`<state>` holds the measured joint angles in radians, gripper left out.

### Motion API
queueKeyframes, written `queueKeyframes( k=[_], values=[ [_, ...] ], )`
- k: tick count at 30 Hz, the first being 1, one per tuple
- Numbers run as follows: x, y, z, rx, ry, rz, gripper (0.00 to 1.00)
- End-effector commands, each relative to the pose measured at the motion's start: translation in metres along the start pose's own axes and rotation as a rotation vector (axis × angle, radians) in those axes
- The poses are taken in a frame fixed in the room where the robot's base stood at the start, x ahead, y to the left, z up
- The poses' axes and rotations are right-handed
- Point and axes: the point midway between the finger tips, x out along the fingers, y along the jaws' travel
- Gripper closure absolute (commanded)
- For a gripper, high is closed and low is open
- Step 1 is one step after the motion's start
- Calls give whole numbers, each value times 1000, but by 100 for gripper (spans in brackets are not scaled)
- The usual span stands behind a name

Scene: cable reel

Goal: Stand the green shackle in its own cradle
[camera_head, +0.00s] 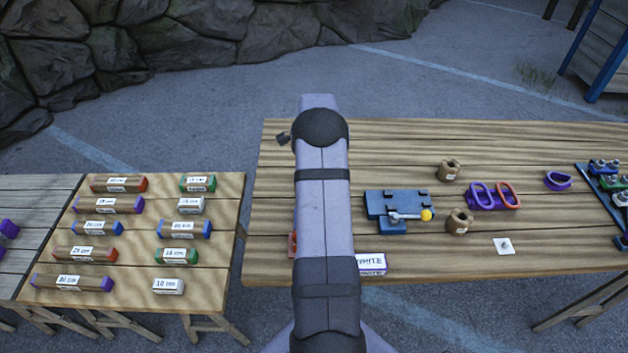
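I cannot make out a green shackle in this view. A purple shackle (480,195) and an orange-red shackle (509,195) stand side by side on a purple-blue base on the right table. Another purple piece (557,180) sits to their right. I cannot tell which cradle belongs to the green shackle. My arm rises through the middle of the picture and hides part of the table. My gripper cannot be made out.
A blue fixture (399,210) with a yellow-knobbed lever stands right of my arm. Two brown cylinders (450,170) (459,221) stand nearby. A white labelled box (371,264) is at the front edge. A dark rack (605,190) is far right. The left table (140,275) holds several labelled blocks.

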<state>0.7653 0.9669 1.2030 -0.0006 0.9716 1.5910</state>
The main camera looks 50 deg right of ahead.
Motion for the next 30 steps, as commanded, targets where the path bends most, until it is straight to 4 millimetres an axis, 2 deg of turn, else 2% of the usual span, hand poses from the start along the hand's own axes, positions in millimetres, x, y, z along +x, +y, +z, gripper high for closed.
queueKeyframes(
  k=[25, 27, 28, 30],
  values=[
    [7, 0, 0, 0, 0, -2, 100],
    [7, -1, 0, 0, 0, -2, 79],
    [7, 0, 0, 0, 0, -2, 72],
    [7, 0, 0, 0, 0, -1, 69]
  ],
)
